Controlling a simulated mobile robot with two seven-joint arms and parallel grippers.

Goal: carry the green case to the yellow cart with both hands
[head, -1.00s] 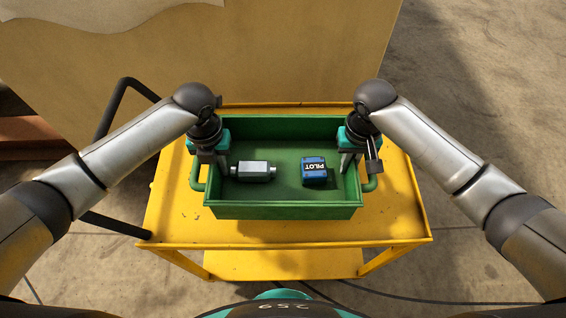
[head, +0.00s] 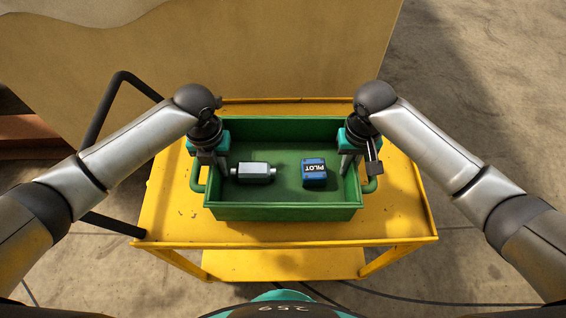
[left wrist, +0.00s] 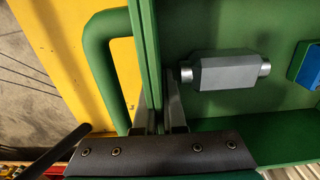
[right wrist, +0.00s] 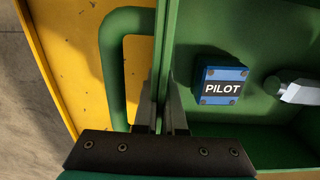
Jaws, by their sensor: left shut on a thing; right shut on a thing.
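The green case (head: 283,213) is an open box with a loop handle at each end. It is level over the top of the yellow cart (head: 403,222); I cannot tell whether it touches the surface. My left gripper (head: 217,164) is shut on the case's left wall, and the left wrist view shows its fingers astride that wall, beside the handle (left wrist: 97,60). My right gripper (head: 349,164) is shut on the right wall in the same way. Inside lie a grey part with round ends (head: 253,172) and a blue block marked PILOT (head: 314,175).
The cart has a lower shelf (head: 283,265) and a black push handle (head: 101,120) at its left. A large tan board (head: 290,60) stands behind it. Open concrete floor (head: 490,90) lies to the right. Dark cables (head: 420,301) run along the floor in front.

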